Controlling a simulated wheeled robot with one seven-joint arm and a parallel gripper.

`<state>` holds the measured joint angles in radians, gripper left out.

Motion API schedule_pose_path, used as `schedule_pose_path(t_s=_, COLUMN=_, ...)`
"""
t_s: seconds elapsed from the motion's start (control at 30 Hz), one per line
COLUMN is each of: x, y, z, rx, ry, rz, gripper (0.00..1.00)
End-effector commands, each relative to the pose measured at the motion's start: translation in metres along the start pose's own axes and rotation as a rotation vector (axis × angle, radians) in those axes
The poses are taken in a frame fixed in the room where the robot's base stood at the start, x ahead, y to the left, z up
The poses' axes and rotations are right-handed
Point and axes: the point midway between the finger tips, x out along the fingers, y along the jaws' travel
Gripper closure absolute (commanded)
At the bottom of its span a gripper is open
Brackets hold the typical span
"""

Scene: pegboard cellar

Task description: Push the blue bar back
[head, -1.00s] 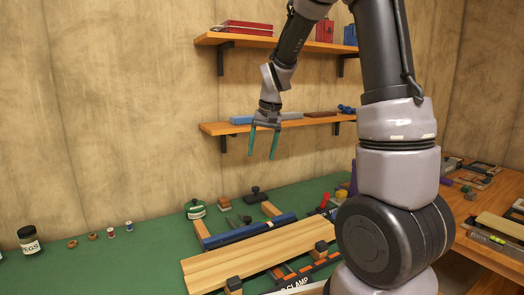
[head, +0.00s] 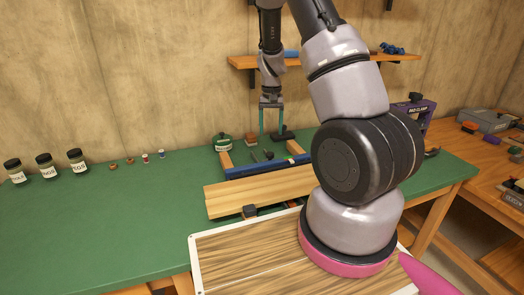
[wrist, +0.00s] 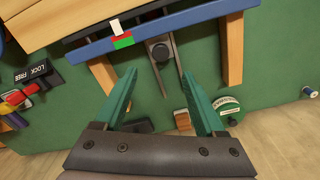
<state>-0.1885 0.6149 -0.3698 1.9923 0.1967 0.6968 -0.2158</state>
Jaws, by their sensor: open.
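The long blue bar (head: 262,168) lies across the green bench, behind a pale wooden board (head: 262,192). In the wrist view the blue bar (wrist: 200,20) runs along the top, with a white tab and a red-green marker (wrist: 122,40) at its edge. Wooden side rails (wrist: 231,60) meet it. My gripper (head: 272,130) is open and empty, pointing down on the wall side of the bar. In the wrist view its two teal fingertips (wrist: 160,75) are spread, with a grey slotted piece and black knob (wrist: 160,50) seen between them. I see no contact with the bar.
A lever block marked LOCK and FREE (wrist: 38,76) sits beside the bar assembly. A green tin (head: 222,141) and a small wooden block (wrist: 182,119) stand near the wall. Jars (head: 45,166) are at left, a shelf (head: 245,62) above. Open green bench lies at left.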

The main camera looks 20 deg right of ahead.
Motion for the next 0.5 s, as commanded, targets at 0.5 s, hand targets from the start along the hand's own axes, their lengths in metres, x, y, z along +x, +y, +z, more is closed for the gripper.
schedule_pose_path(t_s=0.5, x=0.087, y=-0.001, z=0.001, rx=0.0, ry=-0.002, rz=0.0, gripper=0.28)
